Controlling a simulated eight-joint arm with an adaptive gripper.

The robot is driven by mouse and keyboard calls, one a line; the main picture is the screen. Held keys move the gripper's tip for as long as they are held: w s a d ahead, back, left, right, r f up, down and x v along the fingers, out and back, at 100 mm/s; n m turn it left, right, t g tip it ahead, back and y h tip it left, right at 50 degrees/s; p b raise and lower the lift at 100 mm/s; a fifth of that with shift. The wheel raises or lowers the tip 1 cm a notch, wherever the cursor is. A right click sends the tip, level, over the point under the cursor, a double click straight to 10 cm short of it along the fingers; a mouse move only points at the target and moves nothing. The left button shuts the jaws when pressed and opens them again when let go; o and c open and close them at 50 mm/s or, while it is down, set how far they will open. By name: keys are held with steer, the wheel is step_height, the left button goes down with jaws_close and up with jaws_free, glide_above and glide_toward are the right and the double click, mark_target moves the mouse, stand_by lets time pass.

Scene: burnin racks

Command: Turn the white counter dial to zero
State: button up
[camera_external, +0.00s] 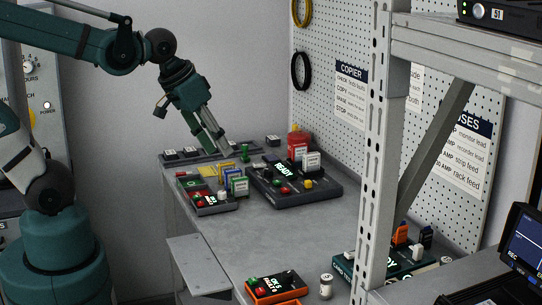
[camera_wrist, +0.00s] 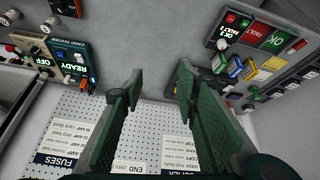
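I cannot single out the white counter dial with certainty. A small white knob (camera_external: 222,195) stands on the front of the small dark unit (camera_external: 212,210) at the bench's left, and a white round cap (camera_wrist: 222,44) shows on the unit at upper right in the wrist view. A short white cylinder (camera_external: 326,286) stands on the bench near the front; its markings are too small to read. My gripper (camera_external: 215,148) points down over the back left of the bench. In the wrist view its green fingers (camera_wrist: 161,78) are spread, with nothing between them.
An orange unit (camera_external: 276,288) and a green tester (camera_external: 395,262) are nearer the front. A grey rack post (camera_external: 378,150) stands at right. The middle bench surface (camera_external: 275,235) is clear.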

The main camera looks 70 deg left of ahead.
steer(key=w+a+f+n+g+p, duration=0.25)
steer(key=w+a+f+n, duration=0.3)
steer(key=a, duration=0.45)
steer(key=n+g+p, duration=0.1)
steer(key=n+g, duration=0.3)
steer(key=n, duration=0.1)
glide_above(221, 193)
steer(key=shift+m, duration=0.25)
steer(key=shift+w+f, duration=0.15)
steer(key=shift+f, duration=2.15)
steer(key=shift+w+f, duration=0.15)
steer(key=shift+f, duration=2.15)
steer(key=shift+f, duration=0.2)
steer(key=shift+s+a+f, duration=0.1)
steer(key=shift+f, duration=1.75)
steer(key=shift+s+f, duration=0.1)
steer(key=shift+f, duration=1.75)
steer(key=c, duration=0.9)
